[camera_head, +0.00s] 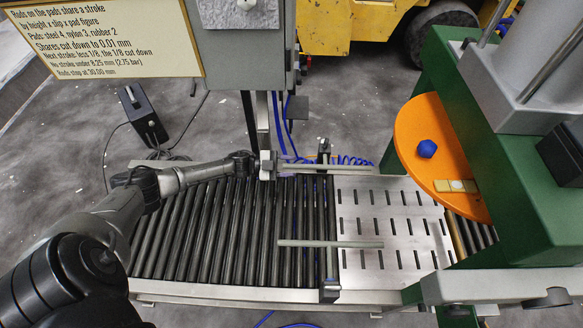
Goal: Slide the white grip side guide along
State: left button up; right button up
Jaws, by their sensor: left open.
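Two pale side guide bars lie lengthwise above the conveyor: a far side guide (330,169) along the back edge and a near side guide (330,244) nearer the front. My left gripper (267,166) is at the left end of the far guide, by the back edge of the rollers. It is open, with its fingers around or beside a small pale part there; I cannot tell which. The guide's white grip is not clear, being small and partly hidden by the fingers. My right gripper is not in view.
Dark rollers (210,230) lead to a slotted metal plate (390,225), with a dark crossbar (329,225) between. A green press with an orange disc (418,140) stands at right. Blue hoses run behind.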

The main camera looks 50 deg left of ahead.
pick_arm(q)
jog(key=shift+w+d, duration=0.3)
jog(key=shift+c, duration=0.2)
grip_shut()
dwell(0.3)
